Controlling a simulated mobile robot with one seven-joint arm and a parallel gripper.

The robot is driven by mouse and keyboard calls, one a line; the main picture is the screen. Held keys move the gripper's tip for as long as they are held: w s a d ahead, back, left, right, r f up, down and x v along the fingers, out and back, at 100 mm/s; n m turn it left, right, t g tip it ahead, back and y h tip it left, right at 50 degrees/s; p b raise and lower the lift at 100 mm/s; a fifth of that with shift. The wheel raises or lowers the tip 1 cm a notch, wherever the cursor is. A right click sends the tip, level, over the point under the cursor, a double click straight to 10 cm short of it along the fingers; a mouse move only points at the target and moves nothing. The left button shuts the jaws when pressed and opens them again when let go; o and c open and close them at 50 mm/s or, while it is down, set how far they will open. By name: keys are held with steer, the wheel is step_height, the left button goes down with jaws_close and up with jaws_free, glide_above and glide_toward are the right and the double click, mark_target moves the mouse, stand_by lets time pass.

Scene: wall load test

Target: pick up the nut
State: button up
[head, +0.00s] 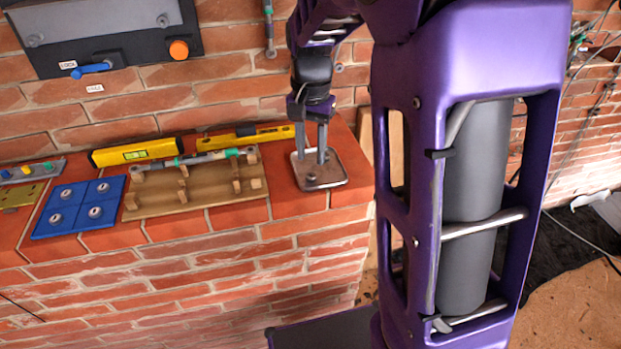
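My gripper (316,160) points straight down over a small metal tray (338,181) at the right end of the brick ledge. Its two grey fingers are apart with a narrow gap, and I see nothing held between them. The fingertips are low, at or just above the tray floor. A small dark round thing (311,179) lies in the tray close to the fingertips; it may be the nut, but it is too small to tell. The fingers cover part of the tray.
Left of the tray is a wooden rack (197,194) holding a torque wrench (190,159). Farther left is a blue plate (78,207) with several metal fittings. A yellow spirit level (133,153) lies behind. A panel (105,33) hangs on the wall.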

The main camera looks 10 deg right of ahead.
mark_target(311, 178)
step_height(311, 178, down, 5)
steer(key=shift+w+f+b, duration=0.15)
steer(key=shift+b, duration=0.4)
jaws_close()
